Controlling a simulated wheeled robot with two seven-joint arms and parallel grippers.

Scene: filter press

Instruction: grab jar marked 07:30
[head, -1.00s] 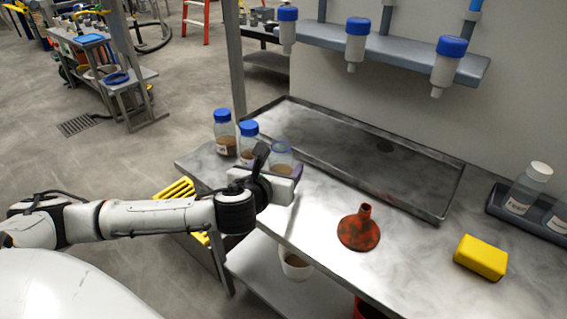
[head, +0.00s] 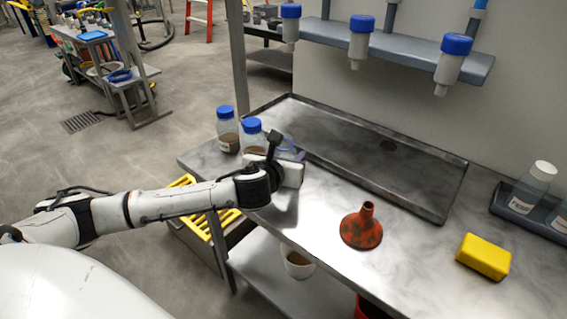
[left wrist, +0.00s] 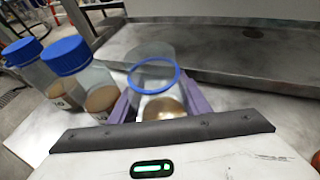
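An uncapped clear jar with a blue rim and brown contents (left wrist: 155,75) stands at the left end of the bench; in the head view it (head: 286,145) is mostly hidden by my left gripper (head: 290,154). In the left wrist view, the purple fingers of this gripper (left wrist: 158,88) are on either side of the jar, apart, and contact is not clear. Two blue-capped jars with brown contents stand to its left, the nearer (left wrist: 78,72) and the farther (left wrist: 30,65). Their labels are too blurred to read, and no 07:30 mark is legible. My right gripper is out of view.
A shallow metal tray (head: 455,195) lies behind the jars. A rusty red funnel (head: 361,230) and a yellow block (head: 484,256) are on the bench to the right. A dark rack (head: 503,205) holds white-capped bottles. Blue-capped bottles hang from a shelf (head: 400,47) above.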

